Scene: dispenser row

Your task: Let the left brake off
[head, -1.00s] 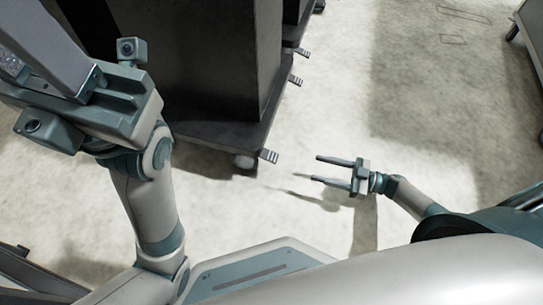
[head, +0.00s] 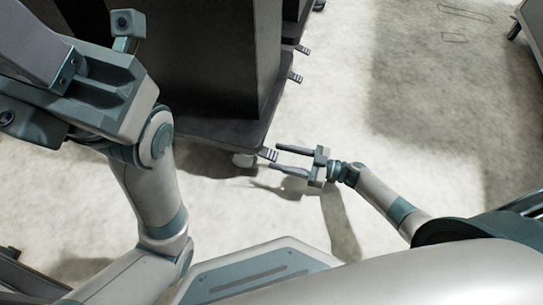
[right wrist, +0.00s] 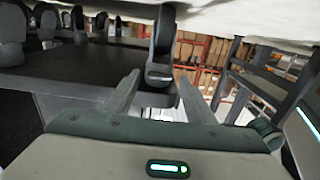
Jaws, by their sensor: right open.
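The nearest brake pedal (head: 268,154), a small ribbed grey tab, sticks out low at the near corner of the dark cabinet (head: 215,125), beside a pale castor (head: 244,159). It is the leftmost pedal in the head view. My right gripper (head: 275,157) is open and empty, its fingertips close around the pedal's end; I cannot tell whether they touch. In the right wrist view, a dark castor part (right wrist: 160,72) shows between the spread fingers of the gripper (right wrist: 160,88). My left arm is at the upper left; its gripper is out of view.
Two more brake pedals stick out farther along the row, one in the middle (head: 295,77) and one farther back (head: 303,49). The pale floor (head: 420,120) to the right is clear. Shelving (right wrist: 205,50) shows in the wrist view background.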

